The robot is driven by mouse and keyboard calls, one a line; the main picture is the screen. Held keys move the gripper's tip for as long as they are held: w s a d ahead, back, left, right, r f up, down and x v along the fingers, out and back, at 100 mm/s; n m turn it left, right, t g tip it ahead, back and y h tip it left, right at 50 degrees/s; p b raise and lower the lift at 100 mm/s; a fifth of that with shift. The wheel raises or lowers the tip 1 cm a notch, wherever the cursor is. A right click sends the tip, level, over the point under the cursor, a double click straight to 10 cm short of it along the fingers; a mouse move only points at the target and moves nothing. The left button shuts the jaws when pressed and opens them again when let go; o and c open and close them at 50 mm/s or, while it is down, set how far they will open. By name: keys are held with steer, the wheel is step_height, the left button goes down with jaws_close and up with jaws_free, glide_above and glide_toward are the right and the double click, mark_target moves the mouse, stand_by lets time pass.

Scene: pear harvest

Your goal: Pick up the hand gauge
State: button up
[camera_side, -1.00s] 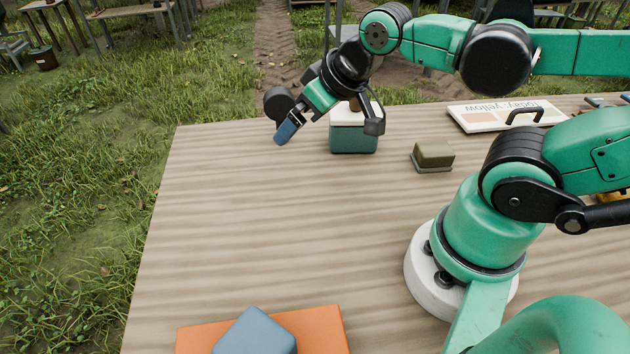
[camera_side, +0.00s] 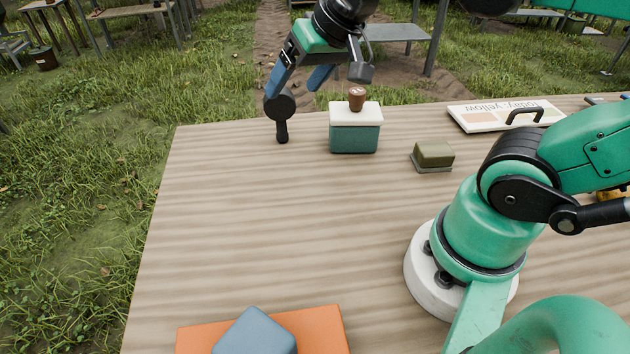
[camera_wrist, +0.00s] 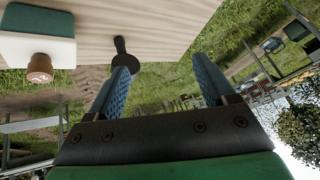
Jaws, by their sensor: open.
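The hand gauge, which I take to be the black piece with a round head and short handle (camera_side: 280,107), appears upright, handle down, near the table's far left edge. In the wrist view the gauge (camera_wrist: 119,43) is just beyond the left finger, which hides part of it. My gripper (camera_side: 292,90) is open, its two blue fingers apart, above and around the level of the round head. The left fingertip overlaps the head in the side view; I cannot tell whether they touch. Nothing shows between the fingers in the wrist view (camera_wrist: 162,66).
A green box with white lid (camera_side: 354,136) and a brown knob stands right of the gauge. An olive block (camera_side: 433,154) sits farther right, near a sign board (camera_side: 480,118). A blue block (camera_side: 256,334) lies on an orange mat (camera_side: 325,325). The middle table (camera_side: 270,220) is clear.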

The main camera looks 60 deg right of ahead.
steer(key=w+d+m+y, duration=0.2)
steer(key=w+m, duration=0.2)
steer(key=m, duration=0.3)
steer(key=m+t+y, duration=0.2)
steer(key=m+y, duration=0.4)
steer(key=m, duration=0.9)
glide_above(288, 92)
steer(key=s, duration=0.1)
steer(key=shift+m+t+y, duration=0.4)
steer(key=shift+m+y, duration=0.1)
steer(key=shift+m, duration=0.3)
steer(key=f, duration=0.6)
steer(key=d+f, duration=0.1)
steer(key=f, duration=0.2)
steer(key=shift+f, duration=0.2)
steer(key=shift+w+a+f, duration=0.2)
steer(key=shift+w+f, duration=0.05)
steer(key=shift+x, duration=2.35)
steer(key=shift+c, duration=0.3)
